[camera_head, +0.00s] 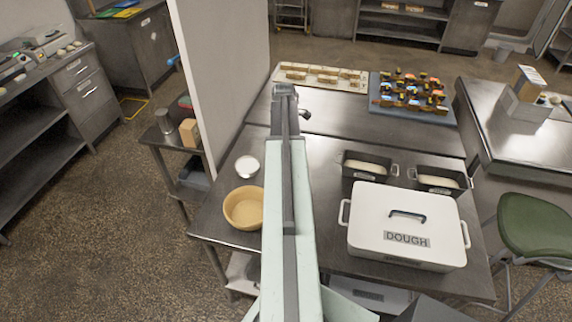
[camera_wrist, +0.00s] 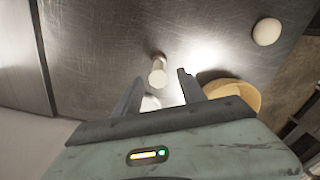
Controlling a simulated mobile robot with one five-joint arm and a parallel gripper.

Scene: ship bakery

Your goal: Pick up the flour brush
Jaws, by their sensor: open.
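My gripper (camera_wrist: 161,76) is open, with its two dark fingers spread in the wrist view. A small pale, knobbed object (camera_wrist: 157,74), which looks like the flour brush, shows between the fingertips. The fingers are not closed on it, and I cannot tell its distance below them. A whitish patch shows nearer the palm, too unclear to name. In the head view my gripper (camera_head: 284,92) is over the far part of the steel table, beyond the bowls. The arm hides much there; only a small dark piece shows to its right, and I cannot tell what it is.
A white dough box (camera_head: 407,228) and two dark pans (camera_head: 367,168) (camera_head: 440,182) stand right. Behind are a pastry tray (camera_head: 321,70) and a blue-grey tray (camera_head: 375,95). A partition (camera_head: 222,75) rises left.

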